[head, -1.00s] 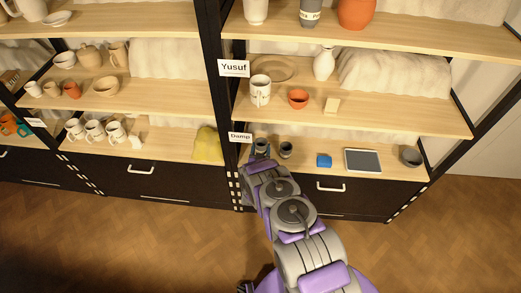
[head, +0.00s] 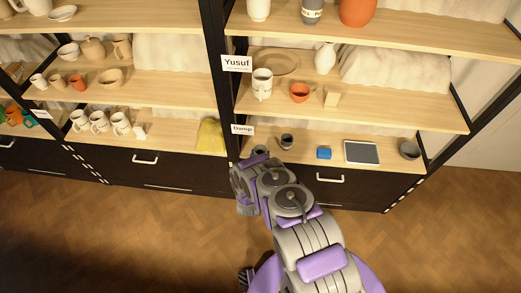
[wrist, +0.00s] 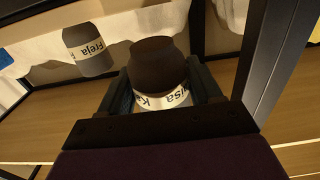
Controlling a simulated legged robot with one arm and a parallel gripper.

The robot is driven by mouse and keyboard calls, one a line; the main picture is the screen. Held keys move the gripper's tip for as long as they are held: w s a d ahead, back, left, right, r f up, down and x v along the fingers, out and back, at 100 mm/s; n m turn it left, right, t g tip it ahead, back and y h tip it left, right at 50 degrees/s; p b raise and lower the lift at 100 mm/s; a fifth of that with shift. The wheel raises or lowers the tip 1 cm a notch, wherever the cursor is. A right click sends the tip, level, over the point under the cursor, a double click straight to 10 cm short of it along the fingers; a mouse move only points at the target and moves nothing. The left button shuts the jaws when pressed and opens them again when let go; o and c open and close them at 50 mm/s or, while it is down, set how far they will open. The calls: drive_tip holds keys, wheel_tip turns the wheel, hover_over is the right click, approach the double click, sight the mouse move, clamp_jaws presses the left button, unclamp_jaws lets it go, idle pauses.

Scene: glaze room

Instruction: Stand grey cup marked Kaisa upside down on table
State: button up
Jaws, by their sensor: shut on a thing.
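My gripper (wrist: 160,88) is shut on a dark grey cup (wrist: 157,66) with a white band. Part of its lettering shows, "isa" and "Ka", which fits Kaisa; the fingers and palm hide the rest. In the head view the held cup (head: 261,150) shows just past my gripper (head: 258,156), at the front of the low shelf surface marked Damp. I cannot tell whether it touches that surface or which end is its mouth. A similar grey cup marked Freja (wrist: 88,50) stands apart from it, also seen in the head view (head: 286,141).
A black shelf post (head: 222,80) stands close on the left. A yellow cloth (head: 210,136) lies beyond it. The floor in front is clear.

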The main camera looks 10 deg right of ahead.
drive_tip(key=v, duration=0.4)
drive_tip(key=shift+s+a, duration=0.15)
drive_tip(key=shift+s, duration=0.25)
